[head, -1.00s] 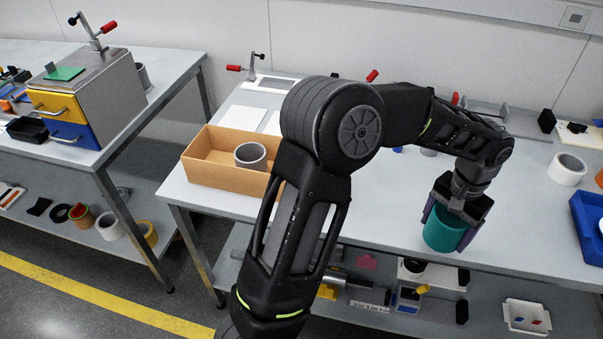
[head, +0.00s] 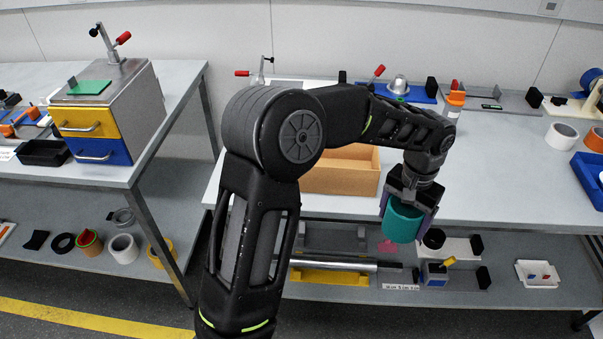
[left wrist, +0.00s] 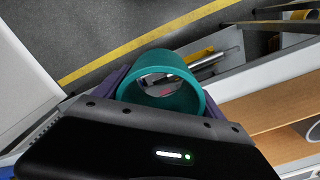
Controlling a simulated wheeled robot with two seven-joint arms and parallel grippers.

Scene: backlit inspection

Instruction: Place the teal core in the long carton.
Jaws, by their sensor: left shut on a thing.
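The teal core (head: 403,221) is a hollow cylinder held in my left gripper (head: 408,208), whose two purple fingers grip it from both sides. In the head view it hangs in front of the bench's front edge, right of the carton. The core (left wrist: 163,82) also shows in the left wrist view, with its open bore facing the camera. The long carton (head: 341,178) is a tan open box on the bench, partly hidden behind my left arm. It also shows at the right of the left wrist view (left wrist: 285,108), with a grey core partly visible inside. My right gripper is not in view.
The bench (head: 490,190) has free surface right of the carton. White core (head: 562,136) and blue bin (head: 590,178) stand at its right end. A lower shelf (head: 510,300) holds several parts. A second bench with a drawer unit (head: 110,115) stands left.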

